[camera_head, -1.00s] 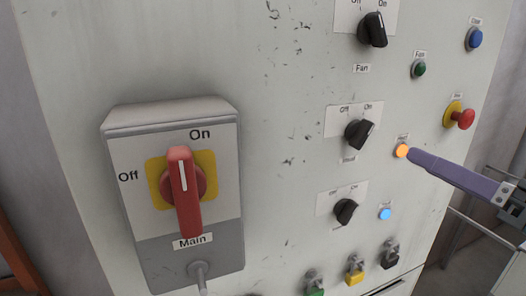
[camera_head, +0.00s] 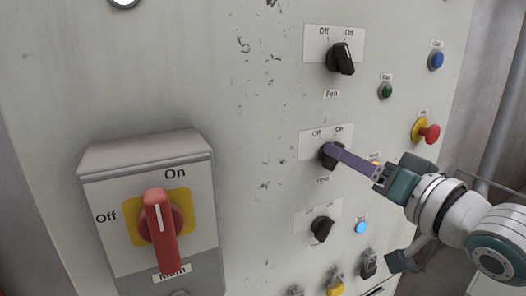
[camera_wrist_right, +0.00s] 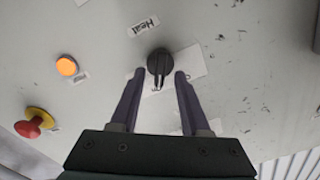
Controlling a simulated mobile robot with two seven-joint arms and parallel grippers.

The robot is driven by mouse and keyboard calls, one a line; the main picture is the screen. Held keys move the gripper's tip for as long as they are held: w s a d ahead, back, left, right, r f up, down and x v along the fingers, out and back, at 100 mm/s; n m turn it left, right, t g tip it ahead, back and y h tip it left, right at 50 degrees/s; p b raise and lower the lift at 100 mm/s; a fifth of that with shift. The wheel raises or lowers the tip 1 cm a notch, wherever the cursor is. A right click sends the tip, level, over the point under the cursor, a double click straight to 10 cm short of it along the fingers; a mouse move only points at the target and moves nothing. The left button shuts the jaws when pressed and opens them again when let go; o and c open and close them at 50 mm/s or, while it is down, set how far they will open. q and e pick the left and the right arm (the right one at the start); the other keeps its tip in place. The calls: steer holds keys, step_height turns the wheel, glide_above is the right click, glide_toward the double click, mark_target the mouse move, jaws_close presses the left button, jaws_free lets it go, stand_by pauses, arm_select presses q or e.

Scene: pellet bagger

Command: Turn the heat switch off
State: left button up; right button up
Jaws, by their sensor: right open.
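The heat switch is a black rotary knob (camera_head: 328,156) on the panel, on a white Off/On label plate (camera_head: 312,143). In the head view my right gripper's finger covers part of it. In the right wrist view the knob (camera_wrist_right: 159,62) sits between the two fingertips, with a visible gap on each side. My right gripper (camera_head: 330,149) is open, its purple fingers reaching to the knob from the right. It also shows in the right wrist view (camera_wrist_right: 159,76). The knob's exact pointing is hard to read. The orange heat light (camera_wrist_right: 66,65) is lit. My left gripper is out of view.
The fan knob (camera_head: 341,59) is above and another black knob (camera_head: 321,229) below. A red-yellow emergency button (camera_head: 427,132) is right of the heat switch. The large red main switch (camera_head: 161,228) is at lower left. Padlocks hang below.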

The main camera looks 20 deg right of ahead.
steer(key=shift+c, duration=0.2)
jaws_close()
stand_by(0.4)
